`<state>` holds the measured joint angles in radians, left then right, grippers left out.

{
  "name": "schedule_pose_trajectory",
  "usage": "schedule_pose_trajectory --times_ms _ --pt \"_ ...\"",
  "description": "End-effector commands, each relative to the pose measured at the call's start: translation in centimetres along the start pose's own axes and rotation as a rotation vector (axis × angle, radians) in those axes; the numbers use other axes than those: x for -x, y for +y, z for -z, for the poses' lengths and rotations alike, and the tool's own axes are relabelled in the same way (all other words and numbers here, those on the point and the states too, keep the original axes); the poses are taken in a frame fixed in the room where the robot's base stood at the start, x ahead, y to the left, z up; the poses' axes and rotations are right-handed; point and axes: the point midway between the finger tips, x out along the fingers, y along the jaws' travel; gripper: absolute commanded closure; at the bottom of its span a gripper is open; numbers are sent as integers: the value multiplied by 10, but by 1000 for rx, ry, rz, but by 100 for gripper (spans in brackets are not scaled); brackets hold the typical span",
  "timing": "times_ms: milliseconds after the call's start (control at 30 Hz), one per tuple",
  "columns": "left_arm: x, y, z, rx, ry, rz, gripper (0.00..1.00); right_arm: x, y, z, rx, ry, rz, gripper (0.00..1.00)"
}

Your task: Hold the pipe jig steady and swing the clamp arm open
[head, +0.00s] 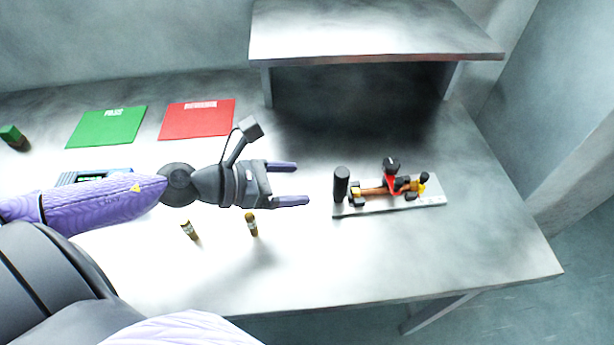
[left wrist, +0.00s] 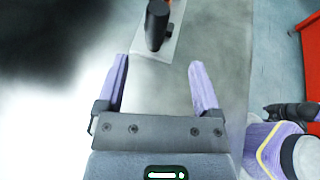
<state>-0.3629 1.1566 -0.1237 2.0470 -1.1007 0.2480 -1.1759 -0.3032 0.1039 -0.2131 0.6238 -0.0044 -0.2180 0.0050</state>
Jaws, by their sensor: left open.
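The pipe jig (head: 388,205) is a light grey plate at the right of the table. A black upright post (head: 341,184) stands at its left end. A copper-brown pipe (head: 372,190) lies along it, with a red clamp (head: 393,182) with black parts over it. Whether the clamp arm is closed is too small to tell. My left gripper (head: 301,184) is open and empty, a short gap left of the post, pointing at it. In the left wrist view the post (left wrist: 157,24) and plate end (left wrist: 167,50) lie beyond the open fingers (left wrist: 158,66). My right gripper does not show.
A raised shelf (head: 370,40) stands behind the jig. Green (head: 107,126) and red (head: 197,119) mats lie at the back left. Two small brass-coloured pieces (head: 189,230) (head: 251,224) stand in front of my left arm. The table's front right is clear.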

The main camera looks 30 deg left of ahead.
Motion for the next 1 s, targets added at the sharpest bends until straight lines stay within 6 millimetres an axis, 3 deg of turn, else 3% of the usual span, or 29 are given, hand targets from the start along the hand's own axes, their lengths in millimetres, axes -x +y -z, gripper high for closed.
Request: schedule_pose_trajectory --times_ms 67,267,500,700,1000 --pt "-5 0 13 1 4 2 16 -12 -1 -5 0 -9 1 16" --pt "-16 1 9 2 -1 -1 16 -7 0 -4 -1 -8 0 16" --pt "-61 0 6 3 -4 1 16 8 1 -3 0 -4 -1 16" --pt "-96 0 10 6 -1 2 16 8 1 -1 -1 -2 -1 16" --pt "-104 0 11 4 3 2 16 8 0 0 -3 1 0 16"
